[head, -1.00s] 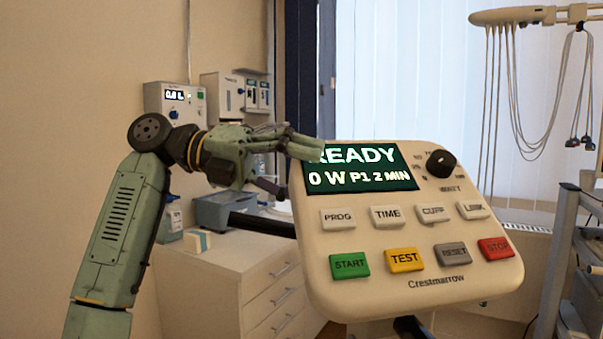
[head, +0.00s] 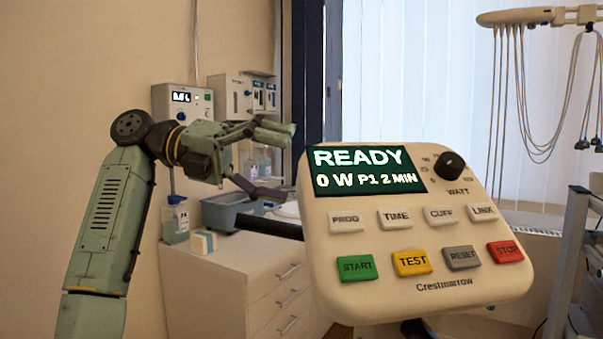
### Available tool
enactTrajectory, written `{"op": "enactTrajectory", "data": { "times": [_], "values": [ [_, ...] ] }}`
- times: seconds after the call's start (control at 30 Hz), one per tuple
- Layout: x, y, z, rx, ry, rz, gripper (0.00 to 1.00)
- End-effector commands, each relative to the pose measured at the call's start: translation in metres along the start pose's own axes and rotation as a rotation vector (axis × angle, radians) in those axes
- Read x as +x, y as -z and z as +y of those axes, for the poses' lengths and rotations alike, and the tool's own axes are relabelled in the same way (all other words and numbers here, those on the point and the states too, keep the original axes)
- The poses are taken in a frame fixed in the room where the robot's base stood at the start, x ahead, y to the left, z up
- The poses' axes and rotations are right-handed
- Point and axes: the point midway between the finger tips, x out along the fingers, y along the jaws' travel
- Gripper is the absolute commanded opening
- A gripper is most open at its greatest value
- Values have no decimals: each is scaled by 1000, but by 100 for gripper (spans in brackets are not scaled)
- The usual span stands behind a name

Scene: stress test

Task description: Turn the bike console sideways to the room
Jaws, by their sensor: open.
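The bike console (head: 420,240) is a cream panel on a dark stem, its face toward me and slightly tilted. Its green display (head: 368,170) reads READY, 0 W, P1 2 MIN. A black knob (head: 448,166) sits at its upper right, with grey, green, yellow and red buttons below. A black bar (head: 270,228) sticks out from behind the console's left side. My gripper (head: 277,163) is open and empty, left of the console's upper left edge. Its fingers point right and a gap shows between them and the console.
A white drawer cabinet (head: 232,290) stands behind at left, carrying a grey-blue basin (head: 228,211), bottles (head: 176,219) and a small box (head: 203,242). Wall units (head: 183,108) hang above. At right are a cable arm (head: 540,17) with hanging leads and a grey rack (head: 575,260).

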Motion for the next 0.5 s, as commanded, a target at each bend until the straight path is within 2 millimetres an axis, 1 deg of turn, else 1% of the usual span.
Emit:
{"op": "enactTrajectory", "data": {
  "times": [0.03,0.2,0.5],
  "values": [
    [-7,0,-1,0,0,-1,82],
    [-22,0,0,-1,1,0,82],
    [-26,0,0,1,0,1,82]
  ]
}}
